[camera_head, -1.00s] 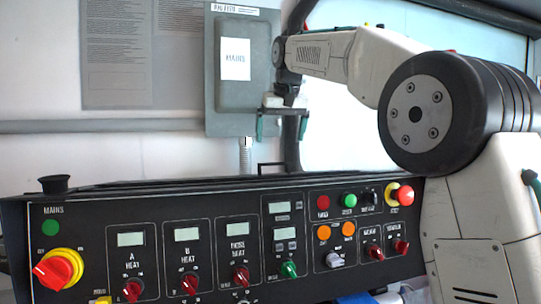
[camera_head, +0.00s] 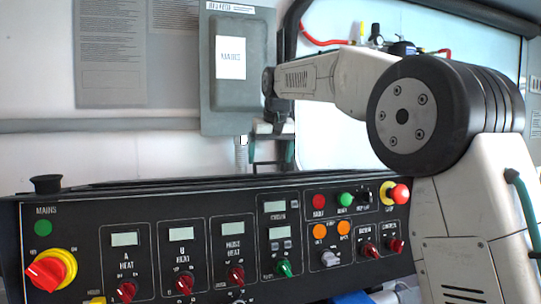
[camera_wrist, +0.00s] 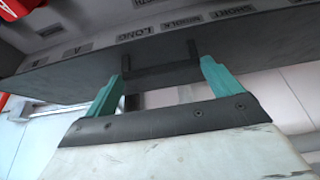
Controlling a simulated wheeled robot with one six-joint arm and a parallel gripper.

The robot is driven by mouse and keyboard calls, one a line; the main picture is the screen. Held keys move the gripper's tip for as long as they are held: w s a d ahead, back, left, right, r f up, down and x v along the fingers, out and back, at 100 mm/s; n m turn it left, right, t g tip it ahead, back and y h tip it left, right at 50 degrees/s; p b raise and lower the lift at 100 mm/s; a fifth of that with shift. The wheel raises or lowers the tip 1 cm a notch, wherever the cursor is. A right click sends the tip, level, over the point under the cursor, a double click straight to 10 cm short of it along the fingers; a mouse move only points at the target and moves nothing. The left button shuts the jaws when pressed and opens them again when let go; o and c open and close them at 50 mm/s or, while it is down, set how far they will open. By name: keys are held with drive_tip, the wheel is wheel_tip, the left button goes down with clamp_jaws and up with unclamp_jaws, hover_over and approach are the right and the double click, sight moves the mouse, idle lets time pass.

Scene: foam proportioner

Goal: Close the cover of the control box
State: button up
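The control box (camera_head: 345,268) is a black panel of knobs, lights and small displays across the lower head view. Its cover (camera_head: 130,187) shows as a dark, nearly flat top edge; how far it stands open is hard to tell. In the wrist view the dark cover (camera_wrist: 65,80) carries a black bracket handle (camera_wrist: 160,73). My gripper (camera_head: 270,162) hangs above the back edge of the box in the head view. In the wrist view my gripper (camera_wrist: 163,78) has its teal fingers apart, one to each side of the handle. I cannot tell whether they touch it.
A grey mains box (camera_head: 238,75) hangs on the wall behind, with a conduit pipe (camera_head: 95,125) running left from it. A red-and-yellow knob (camera_head: 50,270) sticks out at the panel's left. Red hoses (camera_head: 325,40) show at the upper right.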

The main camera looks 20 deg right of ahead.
drive_tip(key=s+r, duration=0.1)
drive_tip(key=s, duration=0.4)
drive_tip(key=s+r, duration=0.1)
drive_tip(key=s, duration=0.5)
drive_tip(key=s+r, duration=0.1)
drive_tip(key=s, duration=0.4)
drive_tip(key=shift+s, duration=0.15)
drive_tip(key=shift+c, duration=0.3)
drive_tip(key=shift+f, duration=0.1)
drive_tip(key=o, duration=1.1)
drive_tip(key=shift+s, duration=0.15)
drive_tip(key=v, duration=0.8)
